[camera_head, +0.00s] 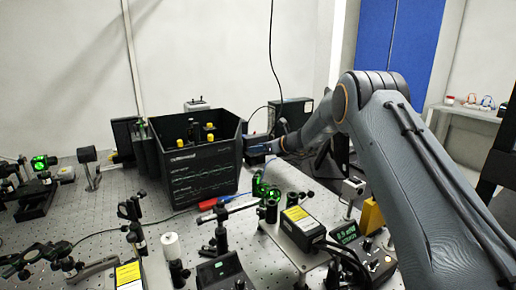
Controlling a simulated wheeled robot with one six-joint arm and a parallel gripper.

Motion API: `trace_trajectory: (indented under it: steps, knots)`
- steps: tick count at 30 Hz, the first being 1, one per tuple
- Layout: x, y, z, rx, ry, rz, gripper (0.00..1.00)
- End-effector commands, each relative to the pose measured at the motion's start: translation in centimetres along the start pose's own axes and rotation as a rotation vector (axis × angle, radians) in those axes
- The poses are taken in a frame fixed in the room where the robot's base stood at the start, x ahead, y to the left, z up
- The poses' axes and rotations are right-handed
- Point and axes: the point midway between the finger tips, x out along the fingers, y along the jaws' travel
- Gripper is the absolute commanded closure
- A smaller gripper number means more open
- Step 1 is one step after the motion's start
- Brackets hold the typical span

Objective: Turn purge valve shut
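A black open-topped box (200,168) with printed traces on its front stands on the perforated bench. Yellow-capped fittings (210,131) show inside its top. I cannot tell which part is the purge valve; none is clearly visible. My arm reaches in from the right, and my gripper (262,147) is at the right wall of the box, near its front corner. The gripper is small and dark here. I cannot tell whether its fingers are open or shut, or whether they touch anything. The arm's end hides part of what lies behind it.
The perforated bench (98,213) is crowded with optics. Posts with green-lit optics (270,207) and a yellow-labelled box (299,229) stand in front of my arm. A red-and-blue tool (213,202) lies before the black box. A dark instrument (292,112) stands behind my gripper.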

Motion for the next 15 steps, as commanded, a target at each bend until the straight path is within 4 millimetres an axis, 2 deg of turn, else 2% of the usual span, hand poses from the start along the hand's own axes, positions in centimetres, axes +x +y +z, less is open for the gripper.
trace_trajectory:
  steps: [10,11,15]
  knots:
    - [0.53,0.12,-0.01,0.0,0.0,0.001,0.66]
    - [0.53,0.12,0.0,0.0,0.0,0.001,0.68]
    - [0.53,0.13,0.01,0.0,0.0,0.001,0.91]
